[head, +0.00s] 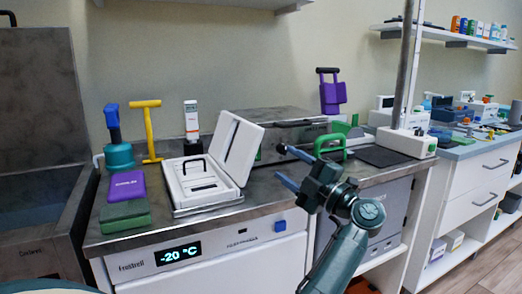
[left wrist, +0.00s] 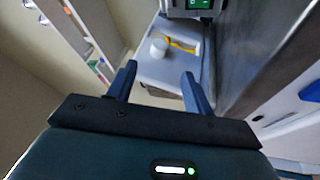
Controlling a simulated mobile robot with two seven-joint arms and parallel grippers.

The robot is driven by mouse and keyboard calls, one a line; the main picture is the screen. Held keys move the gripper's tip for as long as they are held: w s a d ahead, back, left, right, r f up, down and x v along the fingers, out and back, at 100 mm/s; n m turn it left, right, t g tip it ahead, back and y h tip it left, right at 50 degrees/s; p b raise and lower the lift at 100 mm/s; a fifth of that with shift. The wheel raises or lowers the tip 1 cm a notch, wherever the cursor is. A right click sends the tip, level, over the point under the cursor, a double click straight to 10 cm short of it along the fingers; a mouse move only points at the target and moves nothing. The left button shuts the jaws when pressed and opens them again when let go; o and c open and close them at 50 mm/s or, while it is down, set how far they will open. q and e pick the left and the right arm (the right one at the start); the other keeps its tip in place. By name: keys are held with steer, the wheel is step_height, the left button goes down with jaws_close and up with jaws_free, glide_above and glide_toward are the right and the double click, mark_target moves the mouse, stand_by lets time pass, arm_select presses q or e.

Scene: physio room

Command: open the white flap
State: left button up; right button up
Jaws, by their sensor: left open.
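A white case (head: 178,190) lies on the metal counter in the head view, with a dark handle and slots on its inner face. Its white flap (head: 243,148) stands raised at the right side, leaning to the right, so the case is open. My left gripper (head: 284,166) is to the right of the flap, apart from it in the picture. Its blue fingers are spread with nothing between them. In the left wrist view the same open fingers (left wrist: 158,72) show, and I cannot make out the flap there. My right gripper is not in view.
A purple block (head: 126,186) and a green block (head: 125,217) lie left of the case. A teal pump bottle (head: 118,155) and a yellow T-handle (head: 152,130) stand behind them. A steel box (head: 265,127) and a green handle (head: 330,148) are behind my gripper.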

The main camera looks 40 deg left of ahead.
mark_target(259, 144)
arm_select(q)
steer(key=b+x, duration=0.1)
steer(key=x, duration=1)
steer(key=shift+c, duration=0.4)
steer(key=shift+f, duration=0.1)
jaws_close()
